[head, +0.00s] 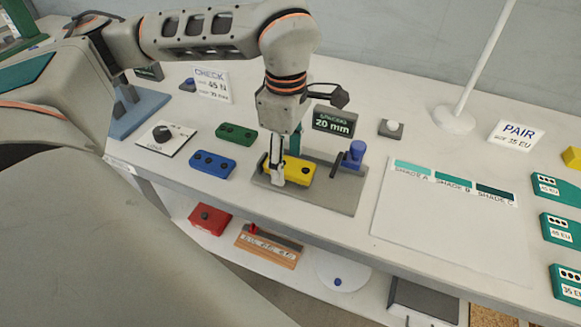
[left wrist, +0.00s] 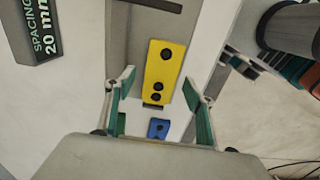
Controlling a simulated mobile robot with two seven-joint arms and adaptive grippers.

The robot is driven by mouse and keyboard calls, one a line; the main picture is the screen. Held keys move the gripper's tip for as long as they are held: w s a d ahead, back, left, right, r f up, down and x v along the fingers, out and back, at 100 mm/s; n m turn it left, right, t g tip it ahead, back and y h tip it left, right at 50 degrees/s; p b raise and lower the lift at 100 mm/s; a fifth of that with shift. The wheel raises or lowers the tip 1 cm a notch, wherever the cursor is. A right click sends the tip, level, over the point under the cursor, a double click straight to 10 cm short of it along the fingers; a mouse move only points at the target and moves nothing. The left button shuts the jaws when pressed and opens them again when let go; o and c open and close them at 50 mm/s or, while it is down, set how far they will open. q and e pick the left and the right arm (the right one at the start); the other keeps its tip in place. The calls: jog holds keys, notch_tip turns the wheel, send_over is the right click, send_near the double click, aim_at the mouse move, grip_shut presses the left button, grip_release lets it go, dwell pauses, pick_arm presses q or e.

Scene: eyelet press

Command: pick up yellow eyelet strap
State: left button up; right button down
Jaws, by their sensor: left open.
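The yellow eyelet strap (head: 303,170) lies on the grey base plate of the press (head: 335,196), partly hidden by my left gripper in the head view. In the left wrist view the yellow strap (left wrist: 166,67) shows several dark holes, one at the far end and the others near the close end. My left gripper (head: 285,172) is open and points down at the strap's left part. In the left wrist view its fingers (left wrist: 159,92) stand apart on either side of the strap's near end, with gaps on both sides. My right gripper is not in view.
A blue strap (head: 212,164) and a green strap (head: 236,134) lie left of the press. A pale shade sheet (head: 430,240) lies to the right.

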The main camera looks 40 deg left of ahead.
pick_arm(q)
jog(key=shift+f, duration=0.1)
jog(key=c, duration=1.2)
